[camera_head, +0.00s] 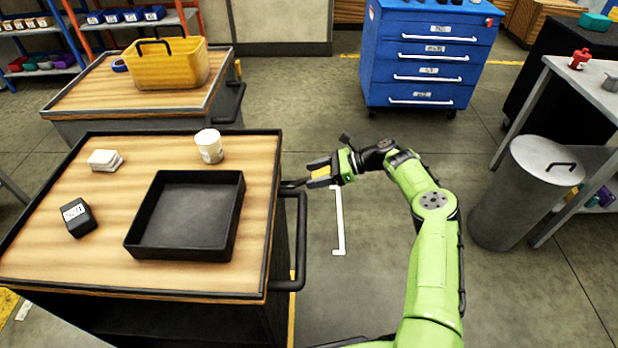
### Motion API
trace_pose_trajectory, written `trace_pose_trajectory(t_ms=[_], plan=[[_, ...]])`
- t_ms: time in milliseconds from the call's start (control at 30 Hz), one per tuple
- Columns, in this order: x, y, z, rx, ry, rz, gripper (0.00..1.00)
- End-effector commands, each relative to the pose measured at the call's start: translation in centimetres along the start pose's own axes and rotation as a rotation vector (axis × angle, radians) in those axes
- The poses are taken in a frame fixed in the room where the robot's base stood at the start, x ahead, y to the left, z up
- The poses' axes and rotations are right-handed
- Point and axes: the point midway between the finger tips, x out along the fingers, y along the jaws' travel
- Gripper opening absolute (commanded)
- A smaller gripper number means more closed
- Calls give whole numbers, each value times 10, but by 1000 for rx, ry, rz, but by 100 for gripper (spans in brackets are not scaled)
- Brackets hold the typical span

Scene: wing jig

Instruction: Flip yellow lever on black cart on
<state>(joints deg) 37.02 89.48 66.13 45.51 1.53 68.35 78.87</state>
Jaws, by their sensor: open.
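The black cart (274,290) with a wooden top stands at the left front. A small yellow piece (320,174), which looks like the lever's grip, shows between the fingers of my gripper (312,173). My gripper is open and points left, just off the cart's right edge near the top of the black side handle. A short dark rod runs from the cart edge toward the yellow piece. Whether the fingers touch the yellow piece, I cannot tell. The lever's base is hidden or too small to make out.
A black tray (187,254), white cup (209,147), white stack (105,160) and dark box (79,218) sit on the cart top. The black handle (302,240) juts out below my gripper.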

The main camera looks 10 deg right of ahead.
Motion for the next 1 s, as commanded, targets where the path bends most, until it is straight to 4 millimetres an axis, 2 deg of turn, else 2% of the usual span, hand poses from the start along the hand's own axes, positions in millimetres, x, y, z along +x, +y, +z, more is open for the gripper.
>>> trace_pose_trajectory(t_ms=[100, 500, 767, 1000], plan=[[0, 0, 1, 0, 0, 0, 60], [0, 0, 1, 0, 0, 1, 0], [0, 0, 2, 0, 9, 1, 0], [1, 0, 12, -1, 94, 2, 0]])
